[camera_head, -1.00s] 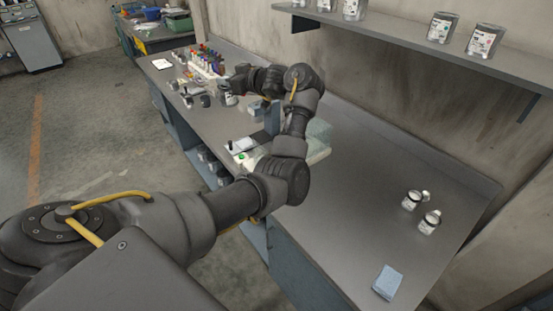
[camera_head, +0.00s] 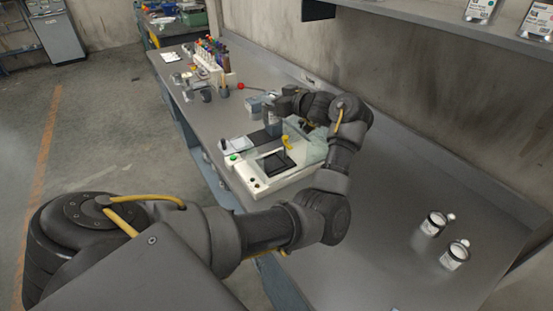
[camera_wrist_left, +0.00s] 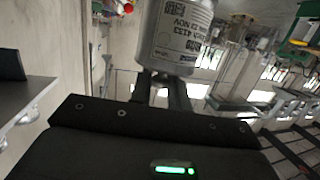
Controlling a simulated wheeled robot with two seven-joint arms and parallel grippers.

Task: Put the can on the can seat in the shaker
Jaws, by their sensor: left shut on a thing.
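My left gripper (camera_head: 277,108) is shut on a grey-white can with a printed label. The can (camera_head: 272,121) hangs above the bench, just behind the shaker in the head view, and is partly dark there. In the left wrist view the can (camera_wrist_left: 178,38) sits between the fingers, its label readable in part. The shaker (camera_head: 250,181) is a white machine with a green button, a clear cover and a yellow part. A black square plate (camera_head: 273,163) lies in its top; I cannot tell for sure if it is the can seat. My right gripper is not in view.
The bench between shaker and tins is clear.

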